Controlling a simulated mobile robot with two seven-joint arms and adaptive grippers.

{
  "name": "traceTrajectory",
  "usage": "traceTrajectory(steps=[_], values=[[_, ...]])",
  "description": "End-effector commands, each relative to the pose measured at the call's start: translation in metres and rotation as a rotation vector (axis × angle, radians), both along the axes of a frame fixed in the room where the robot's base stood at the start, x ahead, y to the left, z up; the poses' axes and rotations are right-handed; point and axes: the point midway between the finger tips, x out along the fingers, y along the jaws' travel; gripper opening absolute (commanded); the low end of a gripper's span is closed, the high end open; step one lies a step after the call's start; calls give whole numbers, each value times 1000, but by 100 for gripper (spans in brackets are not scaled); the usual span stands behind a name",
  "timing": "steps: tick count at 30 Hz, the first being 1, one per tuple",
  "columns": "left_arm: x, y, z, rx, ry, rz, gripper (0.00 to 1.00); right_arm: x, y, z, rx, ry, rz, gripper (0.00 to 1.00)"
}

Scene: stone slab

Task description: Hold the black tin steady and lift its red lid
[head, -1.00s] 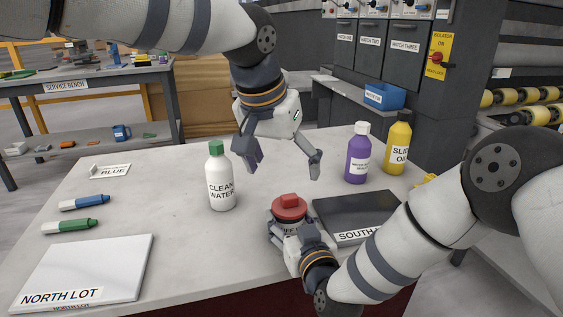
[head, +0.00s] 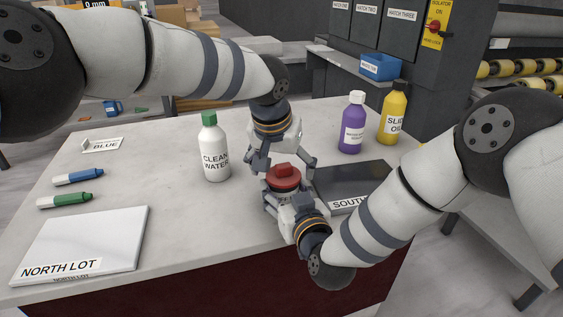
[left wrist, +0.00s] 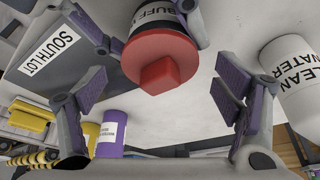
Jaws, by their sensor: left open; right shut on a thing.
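The black tin (head: 285,196) stands on the stone slab, with its red lid (head: 283,183) on top. In the left wrist view, the lid (left wrist: 160,62) and its raised square knob are close, and part of the tin's label shows above it. My right gripper (head: 284,203) is shut on the tin's body from the front; its fingers flank the tin and hide part of it. My left gripper (head: 283,164) points down above the lid, open, with a finger to each side of it and nothing held.
A white clean water bottle (head: 214,155) stands left of the tin. The dark South Lot plate (head: 350,182) lies right of it, with purple (head: 353,125) and yellow (head: 392,115) bottles behind. Markers and the North Lot plate (head: 85,238) are at the left.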

Motion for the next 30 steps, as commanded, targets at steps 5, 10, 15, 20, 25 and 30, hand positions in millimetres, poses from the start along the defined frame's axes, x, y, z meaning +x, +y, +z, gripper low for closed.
traceTrajectory(steps=[5,10,15,20,25,30], values=[[0,0,0,0,0,0,54,0,0,0,0,1,0,6],[0,0,0,0,1,0,33,0,0,0,0,1,0,6],[0,0,0,0,1,0,26,0,0,0,0,1,0,6],[0,0,10,1,-1,-1,25,0,0,0,0,0,0,6],[0,0,28,0,-1,0,25,0,0,0,0,1,0,6],[0,0,46,0,-2,0,25,0,0,0,0,1,0,6]])
